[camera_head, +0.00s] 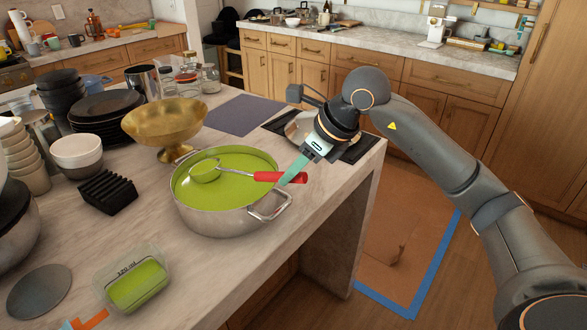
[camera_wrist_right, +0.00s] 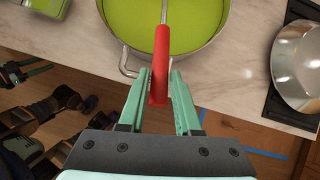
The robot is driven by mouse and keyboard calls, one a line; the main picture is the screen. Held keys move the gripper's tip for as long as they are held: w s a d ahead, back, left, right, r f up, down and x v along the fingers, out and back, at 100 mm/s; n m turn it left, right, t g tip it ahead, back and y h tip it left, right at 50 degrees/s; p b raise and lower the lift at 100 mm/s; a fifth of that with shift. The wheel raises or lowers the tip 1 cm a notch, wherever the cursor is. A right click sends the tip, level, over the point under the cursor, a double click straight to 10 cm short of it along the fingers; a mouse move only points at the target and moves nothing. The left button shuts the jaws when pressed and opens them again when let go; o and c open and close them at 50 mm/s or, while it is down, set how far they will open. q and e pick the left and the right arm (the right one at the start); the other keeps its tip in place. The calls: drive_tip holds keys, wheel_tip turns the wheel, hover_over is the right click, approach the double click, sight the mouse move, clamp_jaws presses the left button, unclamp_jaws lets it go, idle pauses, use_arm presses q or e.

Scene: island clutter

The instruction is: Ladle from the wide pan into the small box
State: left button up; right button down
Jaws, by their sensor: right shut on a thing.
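The wide pan (camera_head: 222,222) is steel with loop handles and holds bright green liquid; it also shows in the right wrist view (camera_wrist_right: 208,45). The ladle (camera_head: 204,171) has its bowl at the liquid, with green inside it; I cannot tell how deep it sits. Its red handle (camera_wrist_right: 160,62) crosses the pan's right rim. My right gripper (camera_head: 291,174) is shut on the red handle's end, just outside the pan. The small box (camera_head: 158,262) is clear plastic with green contents, front left of the pan. My left gripper (camera_wrist_right: 28,73) shows partly at the wrist view's left; its jaws are unclear.
A gold footed bowl (camera_head: 165,124) stands close behind the pan. A black rack (camera_head: 108,192), stacked bowls (camera_head: 78,153) and a grey disc (camera_head: 40,291) are to the left. A shallow pan (camera_wrist_right: 297,55) sits on the hob to the right. Bare counter lies between pan and box.

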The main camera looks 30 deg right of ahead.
drive_tip(key=shift+r, duration=0.1)
idle(0.5)
drive_tip(key=p+v, duration=0.2)
drive_tip(key=v, duration=0.3)
drive_tip(key=shift+w+r+p, duration=0.1)
drive_tip(key=shift+r+p, duration=0.25)
drive_tip(key=shift+f, duration=0.1)
